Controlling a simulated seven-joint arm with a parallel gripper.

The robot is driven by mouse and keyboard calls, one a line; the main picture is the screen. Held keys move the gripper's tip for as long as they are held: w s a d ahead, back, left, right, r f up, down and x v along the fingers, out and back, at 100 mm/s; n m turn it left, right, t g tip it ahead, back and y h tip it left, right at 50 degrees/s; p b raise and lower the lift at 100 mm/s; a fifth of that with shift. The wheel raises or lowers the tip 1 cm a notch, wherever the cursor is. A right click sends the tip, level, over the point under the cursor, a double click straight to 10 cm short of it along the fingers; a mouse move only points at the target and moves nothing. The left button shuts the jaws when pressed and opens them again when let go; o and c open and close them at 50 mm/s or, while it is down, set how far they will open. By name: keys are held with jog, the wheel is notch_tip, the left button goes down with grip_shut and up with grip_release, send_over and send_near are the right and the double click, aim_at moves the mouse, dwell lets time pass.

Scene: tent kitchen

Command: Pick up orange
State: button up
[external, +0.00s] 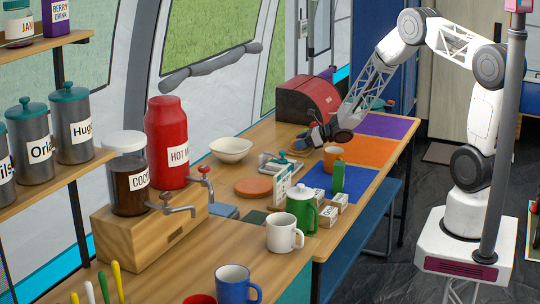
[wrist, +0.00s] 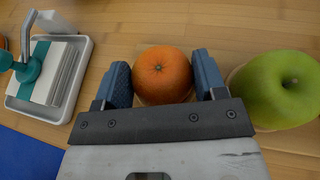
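The orange (wrist: 162,72) is round, with its stem spot up, and lies between the two blue fingers of my gripper (wrist: 163,78) in the wrist view. The fingers are apart, one on each side of the orange and close to it. I cannot tell whether they touch it. In the external view my gripper (external: 322,136) is low over the far part of the wooden table, and I cannot make out the orange there.
A green apple (wrist: 278,88) is just right of the right finger. In the external view an orange mug (external: 333,155) stands close by, and a red bread box (external: 308,99) stands behind.

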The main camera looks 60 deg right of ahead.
jog(key=c, duration=0.3)
jog(key=shift+r, duration=0.1)
jog(key=shift+r, duration=4.9)
